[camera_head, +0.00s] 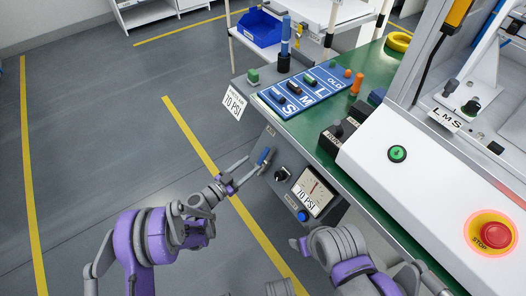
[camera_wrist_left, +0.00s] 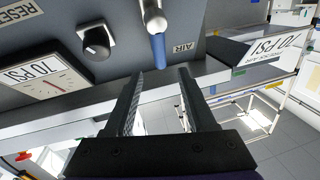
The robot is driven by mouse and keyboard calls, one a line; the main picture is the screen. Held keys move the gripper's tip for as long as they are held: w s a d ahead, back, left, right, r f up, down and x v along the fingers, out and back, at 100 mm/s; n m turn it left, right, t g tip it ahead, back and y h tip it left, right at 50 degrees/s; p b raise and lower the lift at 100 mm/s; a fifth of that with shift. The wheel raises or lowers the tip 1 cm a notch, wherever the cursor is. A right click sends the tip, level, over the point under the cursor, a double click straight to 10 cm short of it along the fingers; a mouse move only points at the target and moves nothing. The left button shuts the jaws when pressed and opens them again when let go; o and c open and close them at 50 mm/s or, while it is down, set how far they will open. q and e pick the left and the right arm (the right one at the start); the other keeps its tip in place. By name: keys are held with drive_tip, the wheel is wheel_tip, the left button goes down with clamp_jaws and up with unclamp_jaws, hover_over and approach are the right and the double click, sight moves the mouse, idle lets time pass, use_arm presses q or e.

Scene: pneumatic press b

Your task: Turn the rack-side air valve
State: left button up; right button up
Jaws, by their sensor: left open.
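The air valve has a blue lever (camera_head: 263,156) on the front panel under the green bench, left of a black knob. In the left wrist view the blue lever (camera_wrist_left: 158,50) hangs from a silver pivot beside an "AIR" label. My left gripper (camera_head: 250,165) is open and empty in front of the panel, close to the lever. In the wrist view its two fingers (camera_wrist_left: 160,75) stand apart, with the lever's end between and just beyond their tips. I cannot tell whether they touch it. My right arm shows at lower right, but its gripper is not visible.
A black knob (camera_head: 282,174), a gauge (camera_head: 312,192) marked 70 PSI and a blue button (camera_head: 303,215) share the panel. The green bench (camera_head: 330,125) overhangs above. A 70 PSI sign (camera_head: 234,103) hangs at its corner. The floor (camera_head: 110,130) at left is clear.

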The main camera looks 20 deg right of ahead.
sight(263, 154)
use_arm(q)
drive_tip(key=b+x, duration=0.1)
drive_tip(key=x, duration=0.8)
clamp_jaws()
idle(1.2)
